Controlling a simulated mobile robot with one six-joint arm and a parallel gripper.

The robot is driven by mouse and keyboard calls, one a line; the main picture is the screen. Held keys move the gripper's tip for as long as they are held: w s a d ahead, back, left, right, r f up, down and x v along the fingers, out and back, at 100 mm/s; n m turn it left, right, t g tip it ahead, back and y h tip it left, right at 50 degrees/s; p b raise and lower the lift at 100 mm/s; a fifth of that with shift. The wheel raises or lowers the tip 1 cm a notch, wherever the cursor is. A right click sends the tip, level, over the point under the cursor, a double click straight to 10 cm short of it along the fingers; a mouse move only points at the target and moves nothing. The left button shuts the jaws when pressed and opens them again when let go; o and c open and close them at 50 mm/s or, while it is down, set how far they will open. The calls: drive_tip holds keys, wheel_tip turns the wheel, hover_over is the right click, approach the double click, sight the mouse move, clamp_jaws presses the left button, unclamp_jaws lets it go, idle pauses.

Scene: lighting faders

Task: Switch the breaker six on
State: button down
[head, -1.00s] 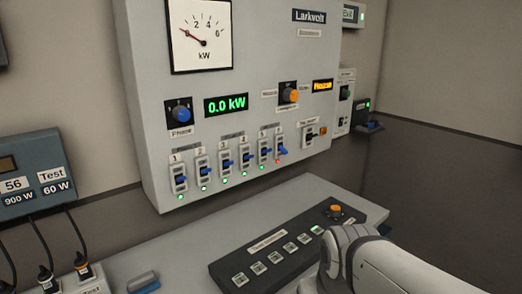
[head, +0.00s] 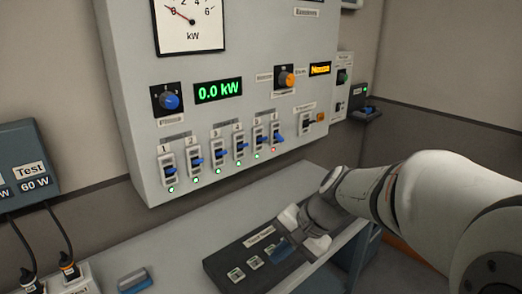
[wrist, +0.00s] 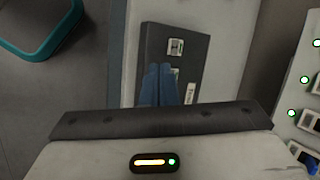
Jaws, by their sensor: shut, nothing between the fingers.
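Breaker six (head: 276,132) is the rightmost of the row of small breakers on the wall panel in the head view. It has a blue lever and a red lamp below it. The other breakers in the row show green lamps. My gripper (head: 283,250) has blue fingers and hangs over the dark desk console, low and in front of the panel, apart from the breakers. In the wrist view the fingers (wrist: 160,72) lie together with nothing between them. Breaker six cannot be made out in the wrist view.
The dark console (head: 222,265) with square buttons lies on the grey desk (head: 185,245), under my gripper. A blue-handled object (head: 133,281) lies at the desk's left. Above the breakers are a blue knob (head: 169,101), an orange knob (head: 286,79) and a green display (head: 218,90).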

sight(276, 134)
drive_tip(key=w+r+m+t+y, duration=0.2)
drive_tip(key=w+m+t+y, duration=0.35)
drive_tip(key=w+m, duration=1)
drive_tip(key=w+d+m+t, duration=0.3)
drive_tip(key=w+d, duration=0.3)
drive_tip(key=w, duration=0.3)
drive_tip(key=w+d+f+m+t+b, duration=0.1)
drive_tip(key=w+d+m+t, duration=0.2)
drive_tip(key=w, duration=0.6)
drive_tip(key=d+t, duration=0.2)
drive_tip(key=d, duration=0.1)
drive_tip(key=shift+f, duration=0.25)
drive_tip(key=shift+t, duration=0.25)
drive_tip(key=p+x, duration=0.1)
drive_tip(key=x, duration=0.8)
drive_tip(key=shift+w+a+p, duration=0.2)
drive_tip(key=shift+w+p, duration=0.15)
drive_tip(key=r, duration=0.2)
drive_tip(key=s+d+r+p, duration=0.1)
drive_tip(key=shift+s+r, duration=0.1)
drive_tip(key=shift+r, duration=0.15)
